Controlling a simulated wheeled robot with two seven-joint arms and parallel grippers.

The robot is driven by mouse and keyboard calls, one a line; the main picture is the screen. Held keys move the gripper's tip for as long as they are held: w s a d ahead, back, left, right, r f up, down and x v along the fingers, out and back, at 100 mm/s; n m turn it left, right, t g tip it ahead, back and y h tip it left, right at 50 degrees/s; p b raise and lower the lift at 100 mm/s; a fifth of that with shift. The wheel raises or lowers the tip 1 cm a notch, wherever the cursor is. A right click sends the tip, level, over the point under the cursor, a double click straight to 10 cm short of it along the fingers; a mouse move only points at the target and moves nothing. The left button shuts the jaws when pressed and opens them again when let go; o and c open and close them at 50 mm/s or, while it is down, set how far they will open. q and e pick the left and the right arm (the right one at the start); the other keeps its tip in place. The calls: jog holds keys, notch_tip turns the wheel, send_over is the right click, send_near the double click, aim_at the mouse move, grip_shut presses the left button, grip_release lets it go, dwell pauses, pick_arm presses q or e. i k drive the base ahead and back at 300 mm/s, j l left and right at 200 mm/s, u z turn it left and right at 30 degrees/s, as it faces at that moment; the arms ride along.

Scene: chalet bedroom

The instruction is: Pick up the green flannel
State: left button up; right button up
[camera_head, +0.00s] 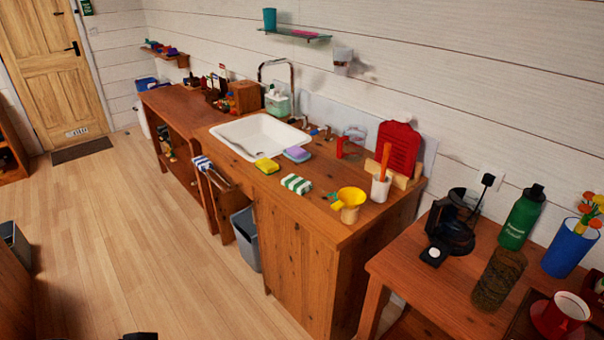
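The green flannel (296,184) is a small folded cloth with green and white stripes. It lies flat on the wooden sink counter (290,215), near the front edge, between the sponges and a yellow funnel-like cup. Nothing covers it. Neither of my grippers shows clearly. A small dark piece (138,336) pokes in at the bottom edge, too little of it to tell what it is.
A yellow sponge (267,166) and a purple sponge (297,154) lie left of the flannel, by the white sink (258,136). The yellow cup (349,200) stands to its right. A grey bin (246,238) is below. The wooden floor (125,240) in front is clear.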

aim_at(300, 186)
jog(key=u, duration=1.05)
jog(key=i+l+u, duration=0.15)
jog(key=i+l, duration=0.3)
jog(key=i, duration=0.2)
jog(key=i+l+u, duration=0.15)
jog(key=i+l, duration=0.35)
jog(key=i, duration=0.15)
